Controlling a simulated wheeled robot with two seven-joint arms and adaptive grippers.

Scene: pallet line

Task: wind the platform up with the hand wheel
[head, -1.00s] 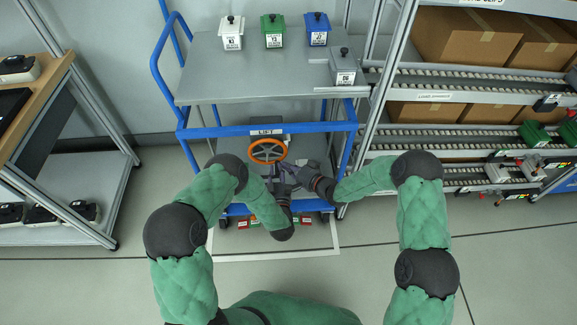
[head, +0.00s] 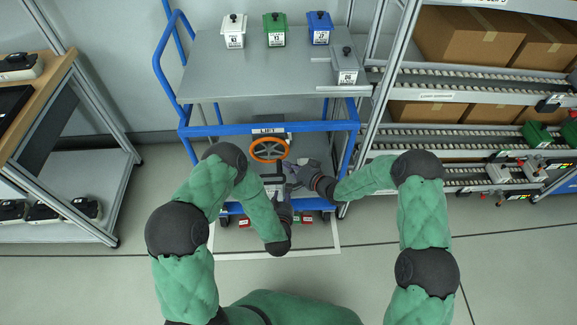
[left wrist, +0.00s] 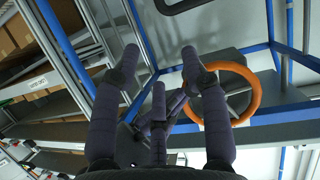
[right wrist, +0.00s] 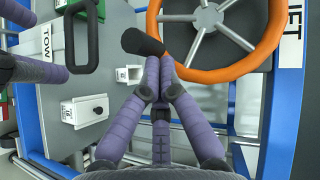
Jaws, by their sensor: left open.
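The orange hand wheel (head: 269,150) is on the front of the blue cart, below the grey platform (head: 275,74); it also shows in the left wrist view (left wrist: 256,98) and large in the right wrist view (right wrist: 218,75). Its black handle (right wrist: 140,42) stands out at the rim. My right gripper (right wrist: 160,62) has its fingers together at this handle, on its rim side; they hide the contact. My left gripper (head: 276,190) is open and empty, below the wheel and close to the right gripper. Its spread fingertips (left wrist: 158,62) show in the left wrist view, one overlapping the wheel's rim.
White (head: 234,34), green (head: 275,34), blue (head: 319,32) and grey (head: 345,70) boxes stand on the platform. A roller rack (head: 430,78) is close on the right. A workbench (head: 40,90) stands at the left. The floor between bench and cart is clear.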

